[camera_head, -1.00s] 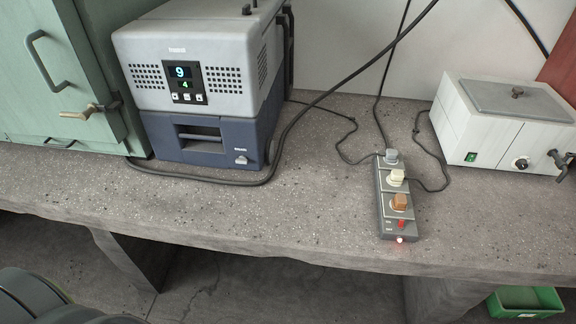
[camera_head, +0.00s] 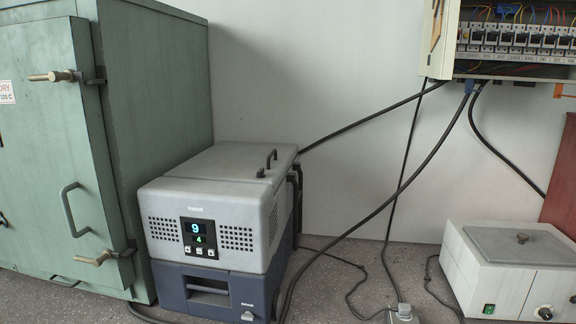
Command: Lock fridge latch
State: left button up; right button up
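The fridge appears to be the grey box (camera_head: 232,199) with a dark blue lower part (camera_head: 205,291), standing on the bench at centre left. Its display (camera_head: 198,237) reads 9 and 4. A small pale latch-like piece (camera_head: 247,315) sits low on the right of its blue front; I cannot tell whether it is locked. The lid looks closed, with a dark handle (camera_head: 271,158) on top. Neither of my grippers is in view.
A green cabinet (camera_head: 150,100) with brass-coloured lever handles (camera_head: 93,258) stands close on the left. A white box (camera_head: 508,268) stands at the right. An open breaker panel (camera_head: 520,40) is on the wall. Black cables (camera_head: 378,207) hang across the middle, beside the fridge.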

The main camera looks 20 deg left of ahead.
aim_at(260, 174)
jog(key=u, duration=1.5)
jog(key=k+u, duration=0.15)
jog(key=k, duration=0.5)
